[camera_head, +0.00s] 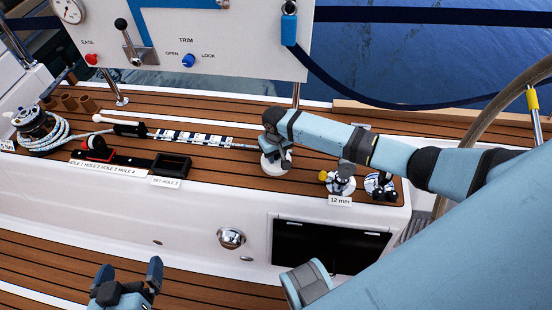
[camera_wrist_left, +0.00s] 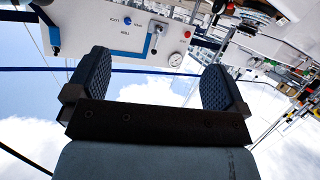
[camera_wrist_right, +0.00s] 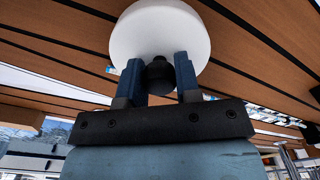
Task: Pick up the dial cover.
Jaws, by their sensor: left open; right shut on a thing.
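The dial cover, as I take it, is a round white disc with a dark knob (camera_head: 274,167). It is below my right gripper (camera_head: 277,150) at the right part of the teak bench. In the right wrist view the white disc (camera_wrist_right: 160,32) fills the top, and my right gripper (camera_wrist_right: 158,72) has both fingers shut on its dark knob. Whether the disc rests on the wood or is just above it, I cannot tell. My left gripper (camera_head: 128,278) is open and empty, low at the left. Its fingers also stand apart in the left wrist view (camera_wrist_left: 156,82).
A striped rod (camera_head: 190,138) lies left of the cover, beside a black tray (camera_head: 170,165). Brass-and-chrome fittings (camera_head: 340,180) stand to the right by the 12 mm label (camera_head: 340,200). A white control panel (camera_head: 220,35) rises behind. A winch with rope (camera_head: 38,125) is far left.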

